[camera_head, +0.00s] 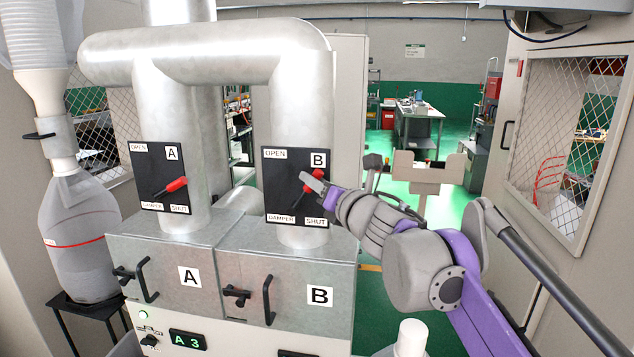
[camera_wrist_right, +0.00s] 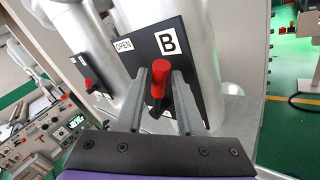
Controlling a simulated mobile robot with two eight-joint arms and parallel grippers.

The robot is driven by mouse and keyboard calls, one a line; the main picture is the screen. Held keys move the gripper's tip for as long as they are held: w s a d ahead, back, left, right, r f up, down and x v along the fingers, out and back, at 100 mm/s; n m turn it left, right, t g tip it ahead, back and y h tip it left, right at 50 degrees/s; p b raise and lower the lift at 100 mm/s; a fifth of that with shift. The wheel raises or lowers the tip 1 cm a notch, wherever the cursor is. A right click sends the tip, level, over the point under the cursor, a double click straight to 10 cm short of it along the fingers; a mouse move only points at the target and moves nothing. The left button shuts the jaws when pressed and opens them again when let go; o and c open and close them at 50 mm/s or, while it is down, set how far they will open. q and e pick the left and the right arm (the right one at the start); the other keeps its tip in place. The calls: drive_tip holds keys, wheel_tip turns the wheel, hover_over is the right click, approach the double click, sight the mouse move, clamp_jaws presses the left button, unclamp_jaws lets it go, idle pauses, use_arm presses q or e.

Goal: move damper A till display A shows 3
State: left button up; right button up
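Damper A (camera_head: 149,187) is a black plate on the left duct. Its red-tipped lever (camera_head: 176,185) points right and slightly up, between the OPEN and SHUT labels. Display A (camera_head: 187,340) on the lower panel reads "A 3" in green. My right gripper (camera_head: 316,184) is at damper B (camera_head: 283,190), not at damper A. In the right wrist view its two fingers (camera_wrist_right: 170,85) stand apart around the red lever of damper B (camera_wrist_right: 158,82); I cannot tell whether they touch it. My left gripper is not in view.
Metal boxes lettered A (camera_head: 190,276) and B (camera_head: 318,296) with black handles jut out below the dampers. A bagged container (camera_head: 82,225) stands at left. A mesh-windowed door (camera_head: 560,150) is at right.

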clamp_jaws()
idle(1.3)
